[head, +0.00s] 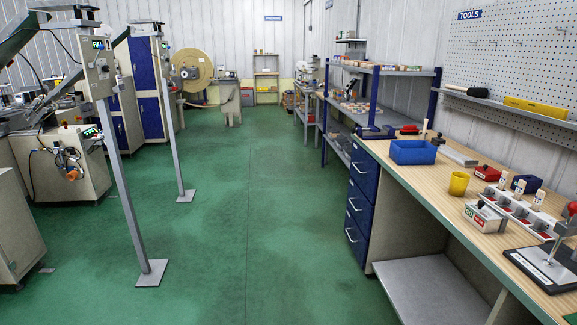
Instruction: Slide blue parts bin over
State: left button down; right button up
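A blue parts bin (412,152) stands upright on the wooden workbench (430,188) at the right, near the bench's far left part. It looks like an open-topped box; its inside is mostly hidden. Neither of my grippers shows in the head view, and nothing is touching the bin from my side.
A yellow cup (459,183) stands to the right and nearer than the bin. A grey flat block (458,156) lies just right of it. Red and blue items and a white rack (513,212) fill the near bench. Green floor (240,200) is clear.

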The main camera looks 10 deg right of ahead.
aim_at(401, 153)
jog(key=i+z, duration=0.15)
jog(key=i, duration=0.7)
jog(key=i+j+z, duration=0.15)
jog(key=i, duration=0.7)
